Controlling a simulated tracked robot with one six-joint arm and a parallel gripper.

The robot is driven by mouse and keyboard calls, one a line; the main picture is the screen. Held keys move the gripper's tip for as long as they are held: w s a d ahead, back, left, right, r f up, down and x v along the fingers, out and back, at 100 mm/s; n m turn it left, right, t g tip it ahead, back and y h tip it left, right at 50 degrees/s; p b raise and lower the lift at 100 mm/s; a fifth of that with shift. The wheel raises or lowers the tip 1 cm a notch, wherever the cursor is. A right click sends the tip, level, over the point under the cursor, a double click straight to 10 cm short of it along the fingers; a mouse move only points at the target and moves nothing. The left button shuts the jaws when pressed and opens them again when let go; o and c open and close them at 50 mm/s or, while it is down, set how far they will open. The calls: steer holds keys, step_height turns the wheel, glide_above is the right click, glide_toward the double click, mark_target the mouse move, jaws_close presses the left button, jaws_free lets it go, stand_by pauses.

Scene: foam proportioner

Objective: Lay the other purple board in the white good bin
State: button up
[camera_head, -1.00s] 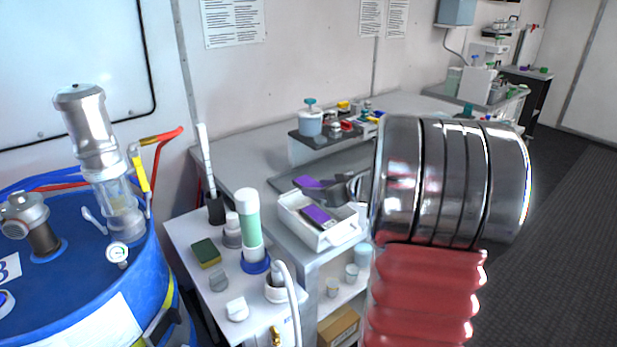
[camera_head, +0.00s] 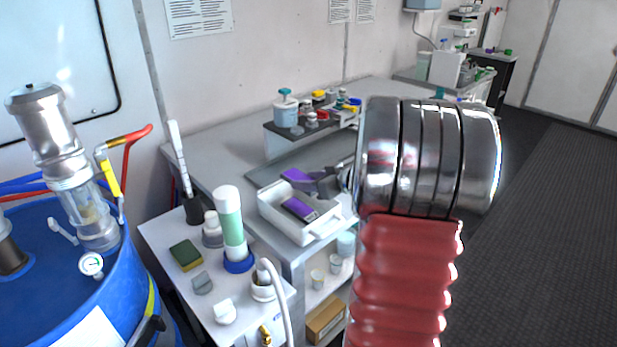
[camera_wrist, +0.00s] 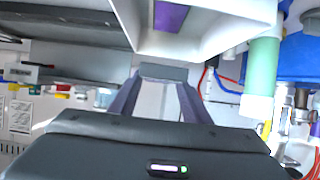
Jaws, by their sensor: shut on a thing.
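The white bin (camera_head: 322,235) stands on the bench, with one purple board (camera_head: 300,208) lying inside it. The bin's white wall (camera_wrist: 210,38) and the purple board inside (camera_wrist: 170,16) also show at the top of the wrist view. My gripper (camera_head: 318,182) is shut on the other purple board (camera_head: 296,175), above the bin's far side in the head view. In the wrist view my gripper (camera_wrist: 160,82) has its fingers around a narrow grey piece (camera_wrist: 163,72), apparently the held board's end. Most of that board is hidden there.
A grey tray (camera_head: 262,176) lies behind the bin. A raised shelf (camera_head: 290,147) with jars and small coloured items stands farther back. A side table with a green-and-white cylinder (camera_head: 230,225) and sponge (camera_head: 186,254) stands at the left, beside a blue drum (camera_head: 50,265).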

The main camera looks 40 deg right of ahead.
steer(key=shift+f, duration=2.3)
steer(key=o, duration=1.1)
steer(key=v, duration=1.4)
steer(key=shift+d, duration=0.1)
